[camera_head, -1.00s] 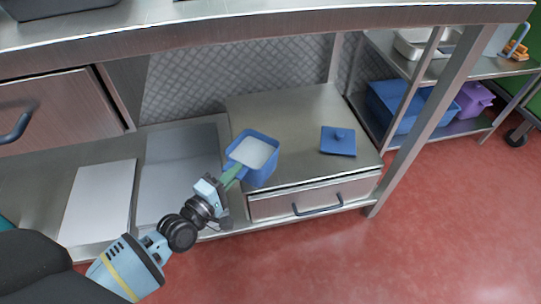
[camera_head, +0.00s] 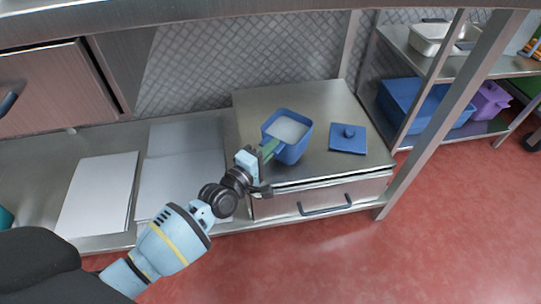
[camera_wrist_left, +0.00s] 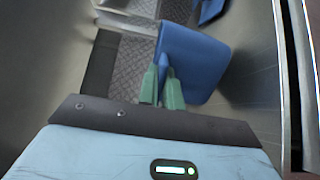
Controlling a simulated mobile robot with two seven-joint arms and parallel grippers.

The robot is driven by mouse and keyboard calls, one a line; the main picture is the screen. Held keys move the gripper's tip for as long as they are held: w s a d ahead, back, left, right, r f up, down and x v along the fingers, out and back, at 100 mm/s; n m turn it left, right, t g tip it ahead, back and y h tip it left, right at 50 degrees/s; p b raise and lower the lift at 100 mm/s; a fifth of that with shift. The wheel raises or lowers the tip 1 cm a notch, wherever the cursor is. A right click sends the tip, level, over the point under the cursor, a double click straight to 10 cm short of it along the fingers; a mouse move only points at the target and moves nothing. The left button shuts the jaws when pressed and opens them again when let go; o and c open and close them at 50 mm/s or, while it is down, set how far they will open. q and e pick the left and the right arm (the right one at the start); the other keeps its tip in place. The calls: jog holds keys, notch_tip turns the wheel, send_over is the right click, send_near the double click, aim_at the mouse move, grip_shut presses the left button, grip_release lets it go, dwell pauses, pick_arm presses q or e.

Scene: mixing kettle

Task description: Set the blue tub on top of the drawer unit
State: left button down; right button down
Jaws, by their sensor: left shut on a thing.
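The blue tub (camera_head: 292,151), with white contents (camera_head: 287,130), is upright over the left part of the drawer unit's top (camera_head: 330,105). I cannot tell whether its base touches the surface. My left gripper (camera_head: 268,149) comes in from the lower left and is shut on the tub's near-left side. In the left wrist view, the green fingertips (camera_wrist_left: 162,92) pinch the blue tub (camera_wrist_left: 195,65). The drawer unit's front (camera_head: 325,196) is closed and has a dark handle. My right gripper is not in view.
A blue lid with a knob (camera_head: 348,140) lies on the unit's top, right of the tub. White boards (camera_head: 98,195) lie on the shelf to the left. A metal post (camera_head: 435,130) stands to the right, and the worktop edge (camera_head: 200,22) overhangs above.

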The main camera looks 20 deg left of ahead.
pick_arm(q)
notch_tip(320, 180, down, 3)
jog(key=shift+r+b, duration=0.15)
jog(key=shift+b, duration=0.6)
jog(key=shift+r, duration=0.15)
jog(key=c, duration=2)
grip_release()
jog(key=shift+f, duration=0.4)
jog(key=o, duration=0.4)
